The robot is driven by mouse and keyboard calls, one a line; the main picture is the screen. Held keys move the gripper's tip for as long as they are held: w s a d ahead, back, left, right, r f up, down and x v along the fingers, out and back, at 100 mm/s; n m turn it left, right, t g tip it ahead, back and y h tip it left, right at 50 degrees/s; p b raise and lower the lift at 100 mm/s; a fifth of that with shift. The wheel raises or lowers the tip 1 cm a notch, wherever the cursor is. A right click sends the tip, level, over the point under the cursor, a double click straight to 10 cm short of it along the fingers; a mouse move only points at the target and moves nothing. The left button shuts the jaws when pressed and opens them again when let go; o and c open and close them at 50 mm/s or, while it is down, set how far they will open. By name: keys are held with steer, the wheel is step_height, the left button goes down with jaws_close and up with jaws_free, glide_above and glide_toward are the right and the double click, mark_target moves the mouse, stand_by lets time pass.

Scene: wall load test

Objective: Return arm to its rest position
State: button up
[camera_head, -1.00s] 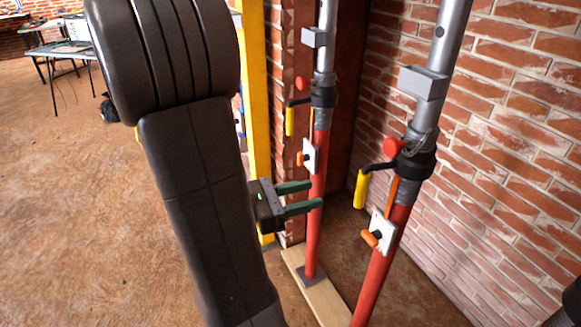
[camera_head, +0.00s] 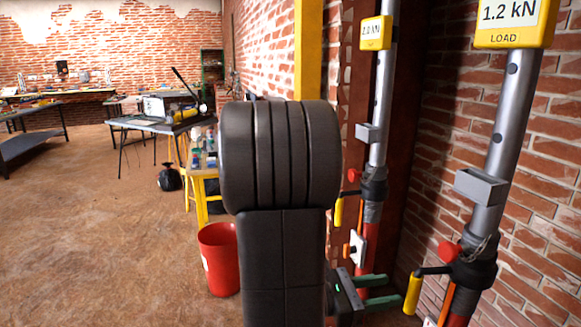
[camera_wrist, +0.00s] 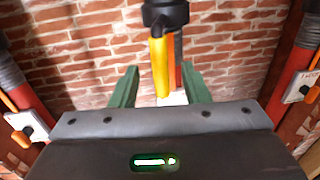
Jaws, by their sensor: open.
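My gripper (camera_head: 375,291) is low at the right of centre in the head view, its green fingers apart with nothing between them that I can make out there. My dark arm stands upright in the middle and hides part of the room. In the wrist view my gripper (camera_wrist: 156,90) is open, and a yellow handle (camera_wrist: 160,66) shows beyond and between the fingers; I cannot tell how far off it is. Two props stand on the right: a nearer one (camera_head: 509,130) and a farther one (camera_head: 385,90), each with a yellow load display on top.
The nearer display (camera_head: 510,14) reads 1.2 kN; the farther display (camera_head: 376,33) is hard to read. A brick wall (camera_head: 560,190) lies behind the props. A red bucket (camera_head: 219,262) and a yellow table (camera_head: 203,185) stand left of my arm. Open dirt floor lies at left.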

mark_target(413, 281)
steer(key=shift+w+d, duration=0.2)
steer(key=shift+d, duration=0.9)
steer(key=shift+w+d, duration=0.2)
steer(key=shift+d, duration=0.9)
steer(key=shift+s+a, duration=0.85)
steer(key=shift+a, duration=4.4)
steer(key=shift+w+d, duration=0.35)
steer(key=shift+d, duration=1.95)
steer(key=shift+w+d, duration=0.35)
steer(key=shift+d, duration=1.9)
steer(key=shift+w+d, duration=0.35)
steer(key=shift+d, duration=1.95)
steer(key=shift+w+p, duration=0.35)
steer(key=shift+w, duration=0.3)
